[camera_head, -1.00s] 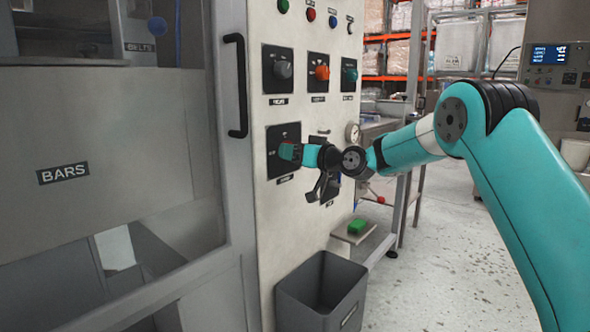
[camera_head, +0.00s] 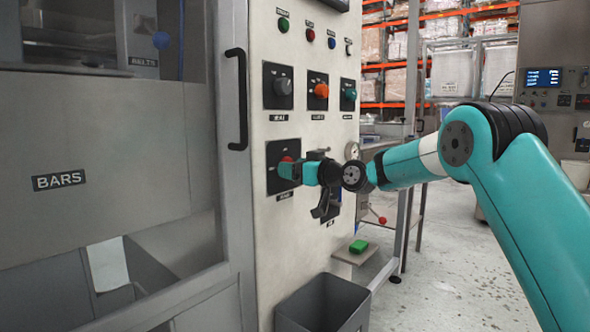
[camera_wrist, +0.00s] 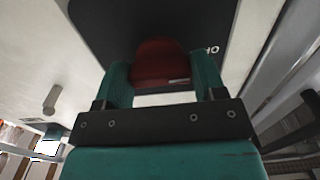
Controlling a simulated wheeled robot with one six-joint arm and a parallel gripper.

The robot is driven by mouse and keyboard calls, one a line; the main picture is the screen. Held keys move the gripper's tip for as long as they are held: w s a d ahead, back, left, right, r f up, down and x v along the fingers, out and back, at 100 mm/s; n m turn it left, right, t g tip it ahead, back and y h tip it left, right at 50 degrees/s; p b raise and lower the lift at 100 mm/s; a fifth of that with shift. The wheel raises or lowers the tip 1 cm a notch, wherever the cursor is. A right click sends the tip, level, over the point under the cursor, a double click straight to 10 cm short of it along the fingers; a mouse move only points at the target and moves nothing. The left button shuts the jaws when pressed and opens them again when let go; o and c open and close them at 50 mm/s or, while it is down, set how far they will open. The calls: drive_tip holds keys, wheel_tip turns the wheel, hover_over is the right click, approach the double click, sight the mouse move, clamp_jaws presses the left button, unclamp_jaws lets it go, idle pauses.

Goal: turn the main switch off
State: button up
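The red switch knob (camera_wrist: 160,62) sits on a dark square plate (camera_wrist: 90,22) on the machine's control panel. In the wrist view it lies between the two fingers of my gripper (camera_wrist: 162,82), with hardly any gap to either side. I cannot tell whether the fingers press on it. White lettering on the plate, partly readable, shows right of the knob. In the head view my gripper (camera_head: 290,171) is at the lower left plate (camera_head: 272,184), and only a little of the red knob (camera_head: 287,159) shows there. The knob's pointing direction is hidden.
Grey, orange and teal knobs (camera_head: 321,90) sit in a row above, with small coloured lights over them. A black door handle (camera_head: 238,98) stands out at the panel's left. A grey bin (camera_head: 325,303) and a green block (camera_head: 358,246) are below. Open floor lies right.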

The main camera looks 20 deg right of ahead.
drive_tip(key=o, duration=0.3)
drive_tip(key=shift+o, duration=0.2)
drive_tip(key=b+v, duration=0.1)
drive_tip(key=v, duration=1.6)
drive_tip(key=shift+s, duration=0.15)
drive_tip(key=shift+d, duration=0.1)
